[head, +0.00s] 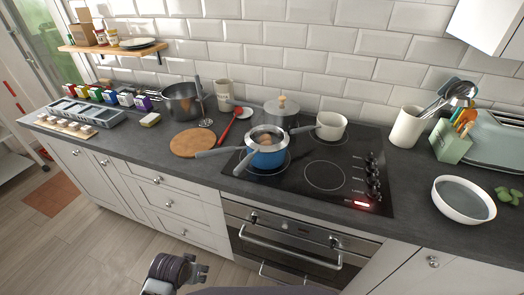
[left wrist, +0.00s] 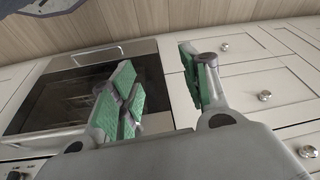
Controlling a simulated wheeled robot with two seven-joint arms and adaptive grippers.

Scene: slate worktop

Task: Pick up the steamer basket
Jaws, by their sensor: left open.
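A blue saucepan (head: 267,157) stands on the left front part of the black hob. A round metal insert with a brownish inside, which looks like the steamer basket (head: 265,134), sits in its top. Grey handles stick out to the left and right; I cannot tell which belongs to which. My left gripper (head: 204,272) is low at the bottom of the head view, in front of the drawers and well below the worktop, far from the pan. In the left wrist view, its green-padded fingers (left wrist: 158,75) are apart and empty. My right gripper is not in view.
A lidded pot (head: 282,108) and a white pan (head: 331,125) stand behind the blue saucepan. A round wooden board (head: 197,143) and a red spoon (head: 229,127) lie to its left. A white bowl (head: 462,200) stands far right. The oven (head: 285,245) is below the hob.

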